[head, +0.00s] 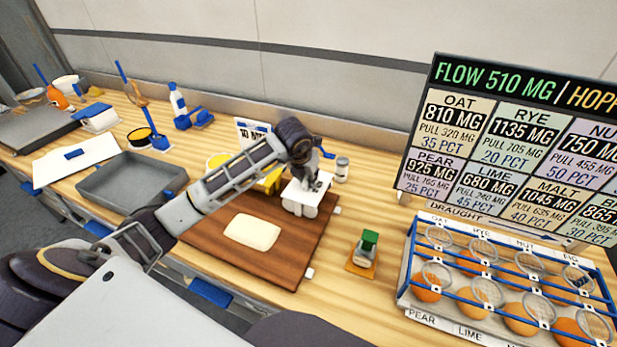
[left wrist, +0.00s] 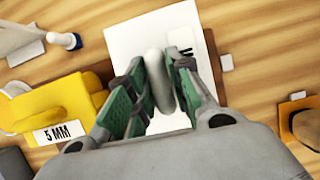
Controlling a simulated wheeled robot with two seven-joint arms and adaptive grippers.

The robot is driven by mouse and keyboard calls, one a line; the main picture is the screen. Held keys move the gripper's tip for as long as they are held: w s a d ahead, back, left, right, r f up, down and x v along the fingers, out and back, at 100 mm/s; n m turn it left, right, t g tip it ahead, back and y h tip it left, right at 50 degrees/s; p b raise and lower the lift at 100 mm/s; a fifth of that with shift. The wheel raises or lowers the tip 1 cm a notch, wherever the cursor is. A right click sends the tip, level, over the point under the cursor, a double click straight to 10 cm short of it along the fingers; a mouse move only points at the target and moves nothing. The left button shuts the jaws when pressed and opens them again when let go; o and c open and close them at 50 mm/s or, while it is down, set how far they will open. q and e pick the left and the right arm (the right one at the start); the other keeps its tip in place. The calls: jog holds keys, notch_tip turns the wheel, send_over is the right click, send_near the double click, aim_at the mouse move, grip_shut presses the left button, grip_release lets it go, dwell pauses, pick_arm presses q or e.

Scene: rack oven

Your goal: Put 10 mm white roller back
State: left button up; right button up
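The white roller (head: 301,197) is a white block with a raised handle, at the far right corner of the brown board (head: 262,262). In the left wrist view the white roller (left wrist: 133,38) shows beneath my fingers, with a label partly covered. My left gripper (head: 306,180) reaches down onto it from above. In the left wrist view its green-padded fingers (left wrist: 163,85) lie close on both sides of the pale handle and appear shut on it. I cannot tell whether the roller is lifted. A "10 M" card (head: 252,130) stands behind, partly hidden by my arm. My right gripper is not in view.
A yellow roller marked 5 MM (left wrist: 55,105) stands left of the white one. Pale dough (head: 252,232) lies on the board. A small green-topped tool (head: 367,247) and a wire rack of orange balls (head: 500,290) are right; a grey tray (head: 130,182) is left.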

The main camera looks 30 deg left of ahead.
pick_arm(q)
jog(key=o, duration=0.4)
jog(key=shift+s+f, duration=0.25)
jog(key=shift+f, duration=0.45)
jog(key=shift+r, duration=0.3)
jog(key=shift+r+p, duration=0.65)
jog(key=shift+p, duration=0.05)
jog(key=v, duration=0.4)
jog(key=b+v, duration=0.1)
jog(key=v, duration=0.7)
jog(key=shift+w+r+b, duration=0.1)
jog(key=shift+w+b, duration=0.2)
jog(key=shift+s, duration=0.1)
